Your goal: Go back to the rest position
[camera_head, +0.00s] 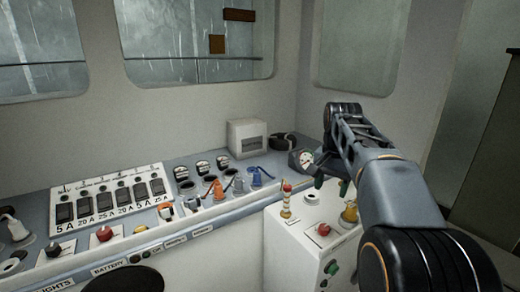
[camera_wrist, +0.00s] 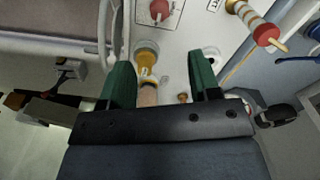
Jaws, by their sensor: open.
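My gripper (camera_head: 331,184) is at the right in the head view, above the white console box. In the wrist view my gripper (camera_wrist: 160,62) shows two green fingers spread apart, with nothing clamped between them. A yellow cylindrical fitting (camera_head: 350,213) stands on the box top below my gripper. It also shows in the wrist view (camera_wrist: 147,60), seen between the fingers and apart from them. My arm reaches in from the lower right and hides part of the box.
The white box (camera_head: 292,248) carries a red knob (camera_head: 323,230) and a red-topped striped post (camera_head: 286,202). A sloped panel (camera_head: 150,228) with switches, gauges and levers runs left. A grey-white unit (camera_head: 247,138) and a round gauge (camera_head: 306,157) stand behind. Windows line the wall above.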

